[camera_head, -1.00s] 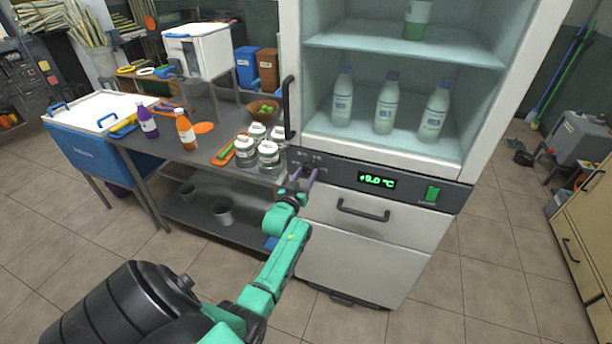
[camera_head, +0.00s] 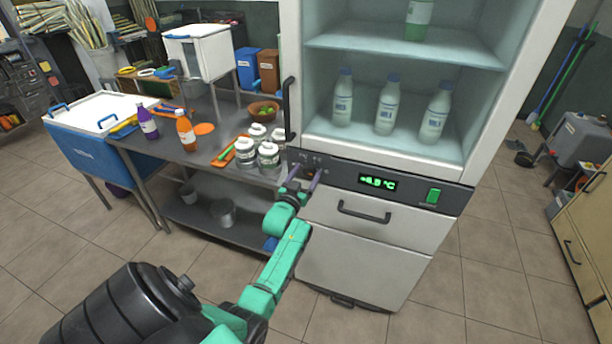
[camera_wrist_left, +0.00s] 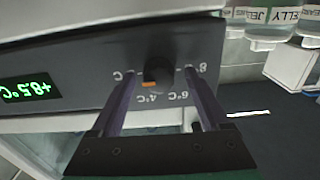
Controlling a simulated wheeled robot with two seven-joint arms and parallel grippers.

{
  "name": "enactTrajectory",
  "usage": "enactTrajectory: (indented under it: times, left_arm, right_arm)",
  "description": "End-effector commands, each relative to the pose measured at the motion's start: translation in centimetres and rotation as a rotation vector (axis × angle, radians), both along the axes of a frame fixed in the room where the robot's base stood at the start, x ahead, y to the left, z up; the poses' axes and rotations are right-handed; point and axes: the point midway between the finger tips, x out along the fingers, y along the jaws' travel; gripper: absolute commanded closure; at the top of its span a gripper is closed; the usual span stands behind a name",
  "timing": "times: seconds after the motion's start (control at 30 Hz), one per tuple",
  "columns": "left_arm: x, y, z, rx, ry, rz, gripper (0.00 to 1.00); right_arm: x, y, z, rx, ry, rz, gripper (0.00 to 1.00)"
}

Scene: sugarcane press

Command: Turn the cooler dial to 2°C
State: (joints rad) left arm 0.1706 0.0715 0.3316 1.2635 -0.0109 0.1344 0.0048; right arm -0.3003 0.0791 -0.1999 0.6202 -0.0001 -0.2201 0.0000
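The cooler dial (camera_wrist_left: 159,72) is a small black knob on the dark control panel in the left wrist view. Its orange mark is at the lower left of the knob, near the 4°C label; 6°C is right of that. A label at the left finger is partly hidden. My left gripper (camera_wrist_left: 160,76) is open around the dial, one finger on each side, with gaps to the knob. The left gripper (camera_head: 304,176) also shows at the panel's left end in the head view. The green display (camera_head: 378,183) reads a little above 8°C. My right gripper is not in view.
The cooler's door handle (camera_head: 289,108) rises just above the panel's left end. A drawer handle (camera_head: 363,212) is below the panel. White-lidded jars (camera_head: 268,154) stand on the metal table to the left. A green switch (camera_head: 433,195) is at the right.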

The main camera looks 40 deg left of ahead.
Motion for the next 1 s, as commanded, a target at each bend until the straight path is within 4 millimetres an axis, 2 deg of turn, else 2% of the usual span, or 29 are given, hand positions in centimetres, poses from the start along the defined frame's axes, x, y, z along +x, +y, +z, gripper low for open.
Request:
enactTrajectory:
  times: [0.2, 0.33, 0.47, 0.6, 0.73, 0.87, 1.0]
  left_arm:
    - [-0.2, -0.1, -0.3, -0.004, 0.006, -0.001, 0.21]
    - [-1.2, -0.6, -0.5, -0.005, 0.009, -0.002, 0.21]
    - [-4.0, -1.5, -0.7, -0.005, 0.011, -0.001, 0.21]
    - [-8.1, -2.9, -0.7, -0.004, 0.01, 0.0, 0.21]
    - [-11.4, -4.0, -0.6, -0.003, 0.008, 0.0, 0.21]
    - [-13.2, -4.6, -0.5, -0.002, 0.007, -0.001, 0.21]
    - [-13.7, -4.8, -0.3, -0.003, 0.004, -0.001, 0.21]
  right_arm:
    - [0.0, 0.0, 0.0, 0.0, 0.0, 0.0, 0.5]
    - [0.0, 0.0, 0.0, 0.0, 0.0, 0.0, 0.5]
    - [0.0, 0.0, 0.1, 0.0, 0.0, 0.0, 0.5]
    - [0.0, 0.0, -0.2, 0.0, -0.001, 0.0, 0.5]
    - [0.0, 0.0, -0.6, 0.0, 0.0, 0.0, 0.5]
    - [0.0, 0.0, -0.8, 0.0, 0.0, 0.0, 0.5]
    - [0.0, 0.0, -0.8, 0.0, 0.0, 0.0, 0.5]
